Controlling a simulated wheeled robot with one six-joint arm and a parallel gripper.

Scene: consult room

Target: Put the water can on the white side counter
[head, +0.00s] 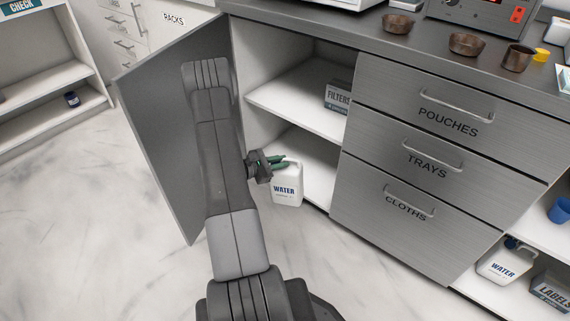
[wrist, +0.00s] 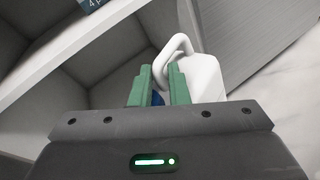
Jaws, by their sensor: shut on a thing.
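A white water can (head: 287,187) labelled WATER is at the open cabinet's lower front, just below my gripper (head: 276,161). My gripper's green fingers are shut on the can near its top. In the wrist view, the can's white handle and body (wrist: 205,75) show beyond the fingers (wrist: 160,88), with a bit of blue between them. I cannot tell whether the can's base touches the cabinet floor or is lifted. The grey counter (head: 340,30) runs above the cabinet. I cannot make out which surface is the white side counter.
The open cabinet door (head: 165,120) stands left of my arm. A FILTERS box (head: 338,97) sits on the cabinet's middle shelf (head: 285,98). Another water can (head: 505,262) and a LABELS box (head: 552,290) are at lower right. The marble floor (head: 90,230) is clear at left.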

